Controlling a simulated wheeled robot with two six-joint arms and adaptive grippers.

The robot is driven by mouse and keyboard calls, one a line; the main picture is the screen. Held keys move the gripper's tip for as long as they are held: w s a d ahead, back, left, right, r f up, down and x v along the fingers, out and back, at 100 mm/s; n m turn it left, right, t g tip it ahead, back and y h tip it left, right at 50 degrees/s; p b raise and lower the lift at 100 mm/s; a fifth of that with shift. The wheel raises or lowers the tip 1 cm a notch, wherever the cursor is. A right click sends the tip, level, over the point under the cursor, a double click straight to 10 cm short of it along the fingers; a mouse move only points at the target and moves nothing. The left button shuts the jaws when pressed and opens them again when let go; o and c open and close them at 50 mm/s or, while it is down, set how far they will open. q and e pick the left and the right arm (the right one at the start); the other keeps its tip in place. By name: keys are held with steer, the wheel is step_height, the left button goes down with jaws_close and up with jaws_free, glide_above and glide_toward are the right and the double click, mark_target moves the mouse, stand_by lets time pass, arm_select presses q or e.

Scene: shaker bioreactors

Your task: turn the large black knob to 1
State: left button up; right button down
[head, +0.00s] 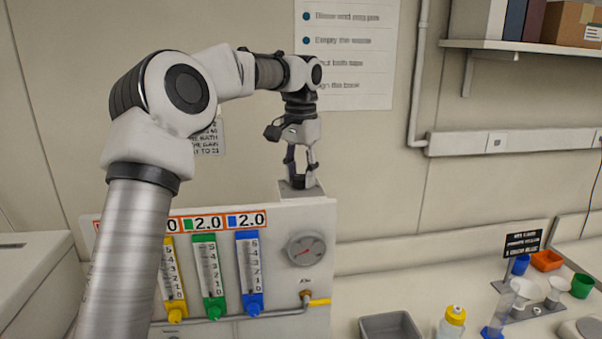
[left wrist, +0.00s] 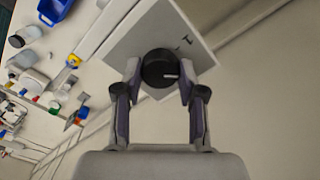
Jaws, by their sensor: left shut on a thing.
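The large black knob (left wrist: 157,67) sits on a pale square plate (left wrist: 150,32) in the left wrist view. A white pointer line on the knob points to the right in that view. Small dark marks are on the plate beyond the knob; I cannot read them. In the head view my left gripper (head: 300,178) points down onto the top right corner of the panel cabinet. In the left wrist view its two fingers (left wrist: 158,84) are on either side of the knob and shut on it. The knob is mostly hidden between the fingers in the head view. My right gripper is not in view.
A grey bin (head: 391,327), a yellow-capped bottle (head: 453,322) and coloured cups stand on the bench at right. The wall is behind the gripper.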

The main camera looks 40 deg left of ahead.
mark_target(300, 177)
arm_select(q)
steer(key=n, duration=0.4)
steer(key=shift+s+f+n, duration=0.1)
steer(key=shift+f+n, duration=0.15)
steer(key=shift+n, duration=0.05)
steer(key=n, duration=0.4)
stand_by(0.4)
steer(key=o, duration=1.1)
steer(key=shift+r, duration=0.1)
steer(key=shift+o, duration=0.2)
steer(key=shift+r, duration=0.1)
step_height(300, 177, up, 12)
